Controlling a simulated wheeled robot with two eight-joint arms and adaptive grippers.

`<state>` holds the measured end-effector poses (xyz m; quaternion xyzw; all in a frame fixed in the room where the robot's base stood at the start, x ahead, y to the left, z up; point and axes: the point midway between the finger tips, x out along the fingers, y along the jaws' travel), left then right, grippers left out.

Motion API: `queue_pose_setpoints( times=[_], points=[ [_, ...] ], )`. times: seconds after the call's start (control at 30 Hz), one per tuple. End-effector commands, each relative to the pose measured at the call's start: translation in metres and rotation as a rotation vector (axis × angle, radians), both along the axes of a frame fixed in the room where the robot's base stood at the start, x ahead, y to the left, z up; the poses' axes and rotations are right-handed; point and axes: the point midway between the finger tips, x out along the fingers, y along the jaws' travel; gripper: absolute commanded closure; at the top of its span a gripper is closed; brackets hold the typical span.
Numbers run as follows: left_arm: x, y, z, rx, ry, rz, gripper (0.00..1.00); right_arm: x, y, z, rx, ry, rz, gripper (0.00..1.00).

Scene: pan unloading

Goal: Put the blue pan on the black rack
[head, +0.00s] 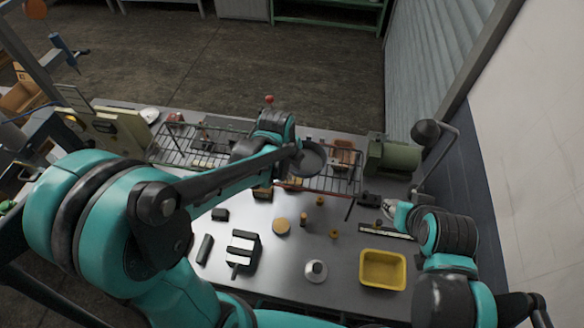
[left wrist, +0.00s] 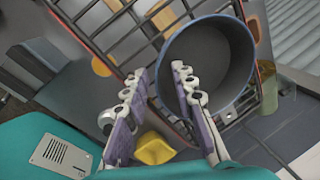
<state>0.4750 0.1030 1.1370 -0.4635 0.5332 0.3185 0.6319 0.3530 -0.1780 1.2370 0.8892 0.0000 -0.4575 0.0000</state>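The blue pan (left wrist: 218,50) shows large in the left wrist view, its open side facing my camera. In the head view it is a dark round shape (head: 312,158) at the end of my left arm. My left gripper (left wrist: 158,72) is open, its fingertips apart. One finger overlaps the pan's inside, the other is outside its near wall; contact is unclear. The black rack (head: 338,185) is a wire frame along the table's far side; its bars (left wrist: 110,22) also show beside the pan. Whether the pan rests on it is unclear. My right gripper (head: 388,209) is low at the table's right, its fingers too small to read.
A yellow tray (head: 383,269) stands at the front right. A black-and-white block (head: 243,251), a white cone-like item (head: 316,270) and several small yellow pieces lie on the metal table. A green machine (head: 392,155) stands at the back right, close to the rack.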

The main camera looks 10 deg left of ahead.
Motion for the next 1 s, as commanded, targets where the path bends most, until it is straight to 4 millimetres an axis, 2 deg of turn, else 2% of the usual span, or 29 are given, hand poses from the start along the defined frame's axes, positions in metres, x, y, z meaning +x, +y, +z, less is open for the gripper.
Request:
queue_pose_setpoints(
  times=[0.17,0.27,0.7,0.9,1.0],
  points=[
    [0.0,0.0,0.002,0.0,0.0,0.0,0.74,0.0,0.0,0.002,0.0,0.0,0.0,0.6],
    [-0.001,0.001,0.01,0.0,0.0,0.0,0.74,0.0,0.0,0.006,0.0,0.0,0.0,0.6],
    [-0.023,0.009,0.098,0.0,0.0,0.001,0.74,0.0,0.0,0.021,0.0,0.0,0.0,0.6],
    [-0.028,0.011,0.118,-0.001,-0.001,0.008,0.74,0.0,0.0,0.023,0.0,0.0,0.0,0.6],
    [-0.034,0.015,0.122,-0.02,-0.011,0.092,0.74,0.0,0.0,0.023,0.0,0.0,0.0,0.6]
  ],
)
